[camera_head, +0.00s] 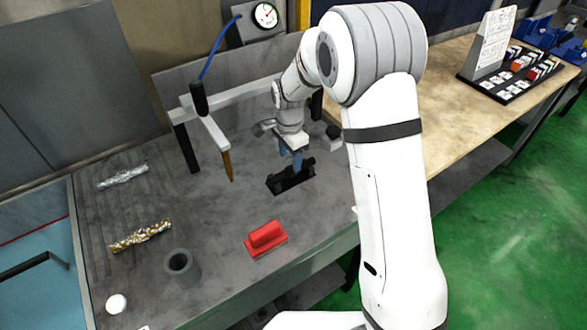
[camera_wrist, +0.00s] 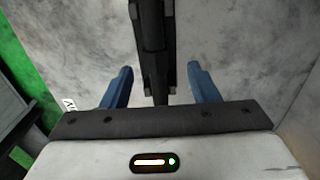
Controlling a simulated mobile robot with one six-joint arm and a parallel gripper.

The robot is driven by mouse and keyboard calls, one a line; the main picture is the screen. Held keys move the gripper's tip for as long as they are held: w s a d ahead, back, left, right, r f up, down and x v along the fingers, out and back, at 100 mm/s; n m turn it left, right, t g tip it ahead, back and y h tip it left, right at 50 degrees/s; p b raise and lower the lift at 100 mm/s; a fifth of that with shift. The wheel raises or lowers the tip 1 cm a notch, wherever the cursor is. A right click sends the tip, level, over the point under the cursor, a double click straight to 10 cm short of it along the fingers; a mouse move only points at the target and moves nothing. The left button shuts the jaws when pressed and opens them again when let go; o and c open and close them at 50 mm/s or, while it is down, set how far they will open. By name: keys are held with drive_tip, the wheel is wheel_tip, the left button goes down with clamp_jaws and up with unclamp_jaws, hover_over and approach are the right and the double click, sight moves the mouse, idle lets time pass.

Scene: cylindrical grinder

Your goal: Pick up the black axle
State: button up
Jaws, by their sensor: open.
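The black axle (camera_wrist: 152,38) runs upright through the wrist view, lying in or on a black holder (camera_wrist: 169,25). The two are similarly dark, so their border is hard to tell. In the head view the black holder (camera_head: 291,179) sits on the grey worktop, and the axle is hard to make out there. My gripper (camera_wrist: 160,82) is open, with one blue finger on each side of the axle and visible gaps between. In the head view my gripper (camera_head: 291,160) points down just over the holder. Contact cannot be seen.
A red block (camera_head: 265,238), grey cup (camera_head: 182,268), white ball (camera_head: 116,304), gold-and-white shaft (camera_head: 141,236) and silver shaft (camera_head: 122,177) lie on the worktop. A white frame (camera_head: 245,94) with a hanging black handle (camera_head: 199,98) stands behind. A wooden table (camera_head: 460,100) is at right.

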sight(291, 167)
drive_tip(key=f, duration=0.1)
drive_tip(key=f+p, duration=0.1)
drive_tip(key=f, duration=0.2)
drive_tip(key=shift+d+f, duration=0.15)
drive_tip(key=shift+d, duration=0.1)
drive_tip(key=shift+s, duration=0.1)
drive_tip(key=shift+c, duration=0.2)
clamp_jaws()
